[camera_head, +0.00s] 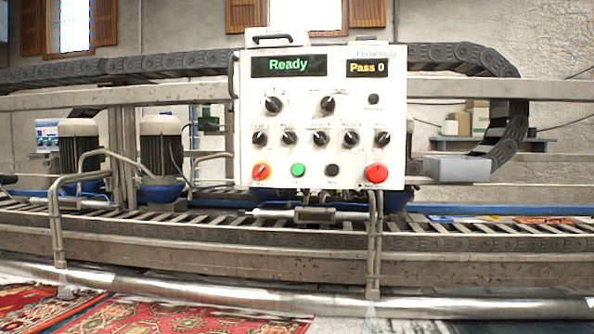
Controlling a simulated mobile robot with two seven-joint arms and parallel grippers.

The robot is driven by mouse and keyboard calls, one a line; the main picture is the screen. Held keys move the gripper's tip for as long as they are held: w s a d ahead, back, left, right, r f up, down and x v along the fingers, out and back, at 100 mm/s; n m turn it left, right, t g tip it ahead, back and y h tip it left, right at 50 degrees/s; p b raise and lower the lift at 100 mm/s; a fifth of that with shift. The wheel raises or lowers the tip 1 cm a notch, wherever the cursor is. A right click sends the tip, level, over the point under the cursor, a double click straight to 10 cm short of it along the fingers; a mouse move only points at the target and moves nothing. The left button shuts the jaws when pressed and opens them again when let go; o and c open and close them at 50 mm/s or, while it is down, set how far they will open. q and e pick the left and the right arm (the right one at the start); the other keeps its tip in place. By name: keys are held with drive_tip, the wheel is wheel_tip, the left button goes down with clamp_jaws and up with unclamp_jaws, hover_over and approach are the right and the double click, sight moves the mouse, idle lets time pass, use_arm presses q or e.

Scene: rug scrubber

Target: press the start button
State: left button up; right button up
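A white control panel (322,170) stands upright in the middle of the head view. A small green button (297,170), which looks like the start button, sits in its bottom row. A display (289,65) reads "Ready" and a smaller one (367,68) reads "Pass 0". Several black knobs fill the rows above. Button labels are too small to read surely. Neither of my grippers shows.
A slatted conveyor (470,240) runs across behind and below the panel. A metal roller (200,290) and bent pipe posts (57,225) stand in front. A red patterned rug (150,318) lies at the lower left. The space before the panel face looks clear.

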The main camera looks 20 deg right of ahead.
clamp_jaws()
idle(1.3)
